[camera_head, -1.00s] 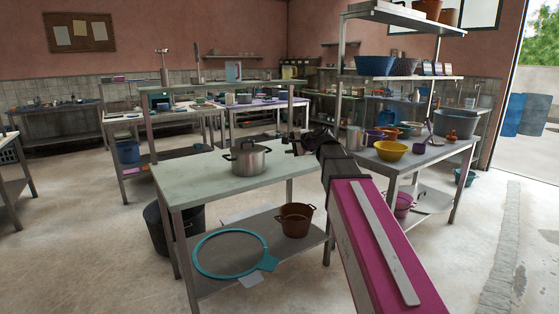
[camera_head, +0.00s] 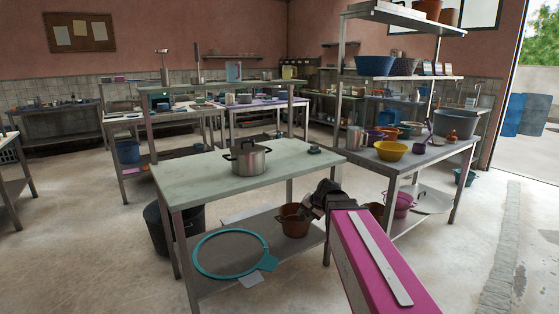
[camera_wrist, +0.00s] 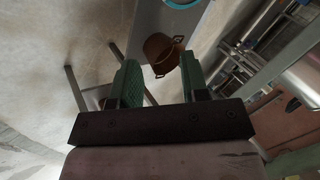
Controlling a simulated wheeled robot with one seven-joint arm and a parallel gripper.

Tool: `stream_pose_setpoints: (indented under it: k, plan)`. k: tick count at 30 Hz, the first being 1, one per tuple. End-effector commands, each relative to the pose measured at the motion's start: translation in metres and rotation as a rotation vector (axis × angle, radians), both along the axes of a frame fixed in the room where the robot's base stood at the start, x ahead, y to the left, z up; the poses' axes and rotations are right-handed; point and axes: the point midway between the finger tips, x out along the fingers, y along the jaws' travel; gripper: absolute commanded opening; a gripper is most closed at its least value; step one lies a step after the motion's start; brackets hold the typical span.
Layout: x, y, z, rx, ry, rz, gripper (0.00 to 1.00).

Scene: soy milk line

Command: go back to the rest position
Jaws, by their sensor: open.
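My gripper (camera_head: 311,207) is at the right front corner of the near table, below the level of its top, at the end of my magenta arm. In the wrist view my gripper (camera_wrist: 160,88) shows two green-padded fingers set wide apart with nothing between them. Beyond the fingers, a brown pot (camera_wrist: 160,48) lies in view, clear of them. A steel pot with a lid (camera_head: 249,158) stands on the near table (camera_head: 195,178), apart from my gripper.
A small dark object (camera_head: 313,149) lies on the near table's right end. The lower shelf holds a teal ring (camera_head: 194,262) and a brown pot (camera_head: 292,222). A table with a yellow bowl (camera_head: 390,151) stands right. Open floor (camera_head: 90,240) lies left.

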Motion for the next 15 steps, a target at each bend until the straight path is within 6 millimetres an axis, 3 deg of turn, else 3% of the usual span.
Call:
stream_pose_setpoints:
  k: [1, 6, 10, 15]
  plan:
    - [-0.018, -0.008, -0.023, -0.056, 0.031, 0.032, 0.41]
    - [-0.069, -0.036, -0.084, -0.242, 0.133, 0.16, 0.41]
    - [-0.108, -0.057, -0.122, -0.364, 0.216, 0.26, 0.41]
    - [-0.144, -0.077, -0.15, -0.469, 0.297, 0.358, 0.41]
